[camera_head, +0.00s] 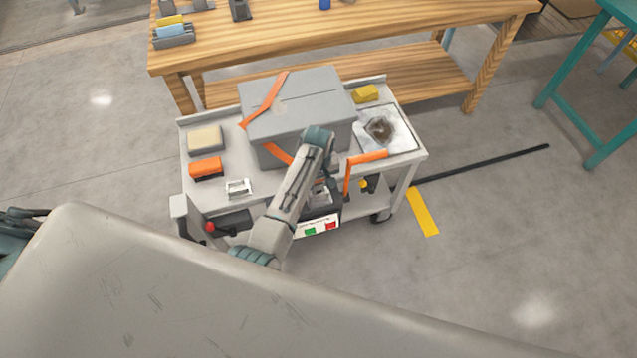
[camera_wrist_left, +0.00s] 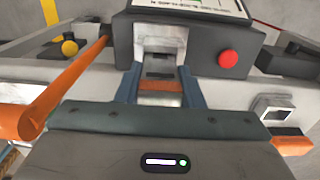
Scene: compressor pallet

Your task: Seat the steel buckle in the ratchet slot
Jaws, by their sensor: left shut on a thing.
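In the left wrist view my left gripper (camera_wrist_left: 160,92) is shut on the steel buckle (camera_wrist_left: 160,99), with one blue-grey finger on each side of it. An orange band shows across the buckle. Just ahead of it is the steel ratchet slot (camera_wrist_left: 157,44), set in a dark housing (camera_wrist_left: 203,58) with a red knob. The buckle is in line with the slot and close to its mouth; I cannot tell whether it is inside. In the head view my left arm hides the buckle and most of the slot. My right gripper is not in view.
A grey case (camera_head: 300,100) with orange straps stands on the cart (camera_head: 222,140). A spare-looking steel buckle (camera_head: 238,188), an orange block (camera_head: 206,168) and a beige block (camera_head: 205,139) lie left of it. A raised orange strap (camera_head: 348,176) runs close to the right of my gripper.

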